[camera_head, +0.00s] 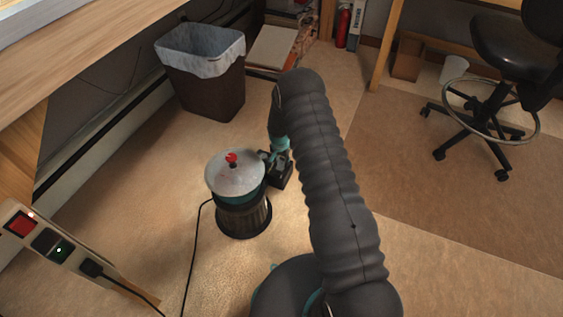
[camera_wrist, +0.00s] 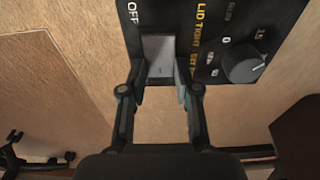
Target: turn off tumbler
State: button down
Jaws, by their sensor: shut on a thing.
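The tumbler (camera_head: 243,215) stands upright on the floor, with a pale lid (camera_head: 221,181) and a red knob on top. Its black control panel fills the top of the wrist view (camera_wrist: 205,60), with the label OFF, other yellow and white lettering and a round dial (camera_wrist: 243,64). A grey switch (camera_wrist: 160,48) sits beside the OFF label. My gripper (camera_wrist: 162,82) has one finger on each side of the switch and is shut on it. In the head view my gripper (camera_head: 278,165) is at the tumbler's right side, partly hidden by my arm.
A power strip (camera_head: 45,245) with a red switch, a green light and a plugged-in cord is at the lower left. A black cable (camera_head: 190,255) runs from the tumbler. A lined waste bin (camera_head: 205,80) stands behind. A wheeled stool (camera_head: 505,60) is at right. Floor between is open.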

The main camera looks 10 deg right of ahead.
aim_at(282, 164)
jog(key=t+b, duration=0.1)
jog(key=b, duration=0.2)
jog(key=shift+f+h+b, duration=0.3)
jog(key=shift+h+b, duration=0.05)
jog(key=shift+h, duration=0.05)
jog(key=shift+s+r+b, duration=0.1)
jog(key=shift+r+b, duration=0.25)
jog(key=shift+b, duration=0.25)
jog(key=c, duration=0.8)
grip_release()
jog(key=shift+c, duration=0.2)
jog(key=shift+a, duration=0.1)
jog(key=w+d+v, duration=0.1)
jog(key=v, duration=0.8)
jog(key=shift+w+d+r, duration=0.15)
jog(key=shift+w+r, duration=0.15)
jog(key=shift+r, duration=0.3)
